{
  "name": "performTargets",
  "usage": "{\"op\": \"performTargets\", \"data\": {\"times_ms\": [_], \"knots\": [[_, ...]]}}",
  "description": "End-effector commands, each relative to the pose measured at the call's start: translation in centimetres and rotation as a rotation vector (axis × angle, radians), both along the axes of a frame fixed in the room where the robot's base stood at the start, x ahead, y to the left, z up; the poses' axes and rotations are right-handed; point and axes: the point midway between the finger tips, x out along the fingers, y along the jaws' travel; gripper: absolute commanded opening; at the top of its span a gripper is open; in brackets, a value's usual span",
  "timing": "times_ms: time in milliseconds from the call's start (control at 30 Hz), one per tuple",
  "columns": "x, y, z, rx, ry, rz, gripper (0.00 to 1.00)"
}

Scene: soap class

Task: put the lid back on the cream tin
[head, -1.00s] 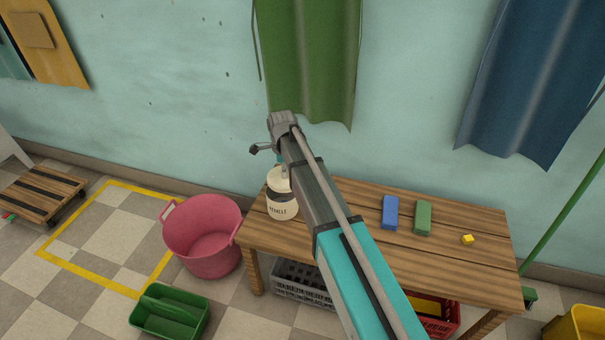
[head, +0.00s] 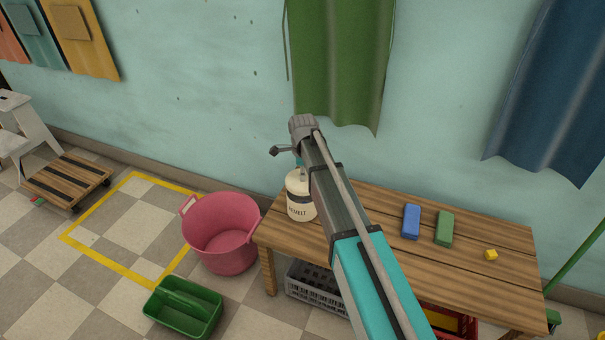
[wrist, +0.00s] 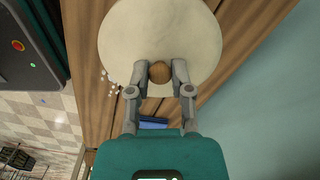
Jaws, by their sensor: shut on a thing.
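The cream tin (head: 301,211), with dark lettering on its side, stands upright at the left end of the wooden table. The round cream lid (wrist: 160,32) has a brown wooden knob (wrist: 160,73). My gripper (wrist: 160,70) is shut on this knob, with a finger on either side. In the head view the lid (head: 294,181) is at the tin's top, with no clear gap showing. I cannot tell whether it is fully seated. The lid hides the tin's mouth, and my arm covers part of the tin's right side.
A pink tub (head: 222,235) and a green caddy (head: 184,308) stand on the floor to the left. A green curtain (head: 340,60) hangs behind.

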Motion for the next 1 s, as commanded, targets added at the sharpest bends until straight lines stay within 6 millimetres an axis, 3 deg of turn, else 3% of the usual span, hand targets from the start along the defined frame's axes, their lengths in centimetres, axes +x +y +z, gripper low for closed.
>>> {"op": "performTargets", "data": {"times_ms": [500,1000], "knots": [[0.0,0.0,-3.9,0.000,0.000,0.000,0.00],[0.0,0.0,-5.0,0.000,0.000,0.000,0.00]]}}
